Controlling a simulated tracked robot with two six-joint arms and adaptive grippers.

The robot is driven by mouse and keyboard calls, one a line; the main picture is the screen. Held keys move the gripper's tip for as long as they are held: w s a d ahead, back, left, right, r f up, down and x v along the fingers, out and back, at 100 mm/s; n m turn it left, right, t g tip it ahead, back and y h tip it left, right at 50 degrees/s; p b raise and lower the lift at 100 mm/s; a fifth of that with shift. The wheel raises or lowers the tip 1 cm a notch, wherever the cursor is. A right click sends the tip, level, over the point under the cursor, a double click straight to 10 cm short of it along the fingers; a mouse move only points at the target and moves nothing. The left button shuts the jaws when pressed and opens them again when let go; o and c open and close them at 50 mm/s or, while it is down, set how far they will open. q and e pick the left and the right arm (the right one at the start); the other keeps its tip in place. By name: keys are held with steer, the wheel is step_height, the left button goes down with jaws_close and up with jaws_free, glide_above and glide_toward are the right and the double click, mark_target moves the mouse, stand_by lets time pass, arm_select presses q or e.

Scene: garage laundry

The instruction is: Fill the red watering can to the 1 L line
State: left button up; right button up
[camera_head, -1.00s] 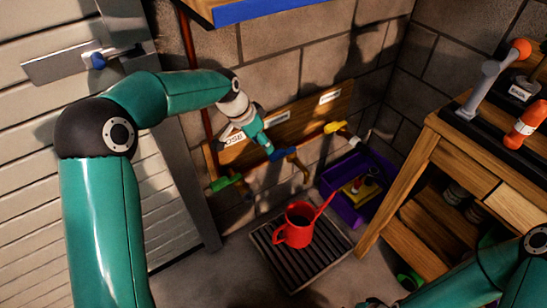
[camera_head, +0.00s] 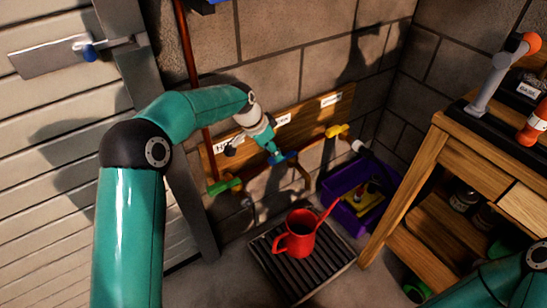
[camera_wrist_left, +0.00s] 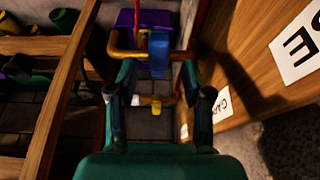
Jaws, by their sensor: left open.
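The red watering can (camera_head: 301,241) stands upright on a dark slatted floor grate (camera_head: 282,268). Its inside looks dark, and I cannot tell the water level. Above it, a brass spout (camera_head: 304,178) hangs from a wall pipe with a blue tap handle (camera_head: 286,157). My left gripper (camera_head: 275,156) is open at the blue handle. In the left wrist view, the blue handle (camera_wrist_left: 158,52) stands between and just beyond the fingertips of my left gripper (camera_wrist_left: 158,78); contact is unclear. My right gripper is out of view; only part of that arm shows at lower right.
The same pipe has a green handle (camera_head: 224,186) at left and a yellow handle (camera_head: 338,131) at right. A purple crate (camera_head: 350,214) sits right of the can. A wooden workbench (camera_head: 408,181) stands at right. Labels on the wall board are partly hidden.

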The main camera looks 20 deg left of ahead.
arm_select(q)
steer(key=shift+x, duration=1.65)
steer(key=shift+r, duration=0.1)
jaws_close()
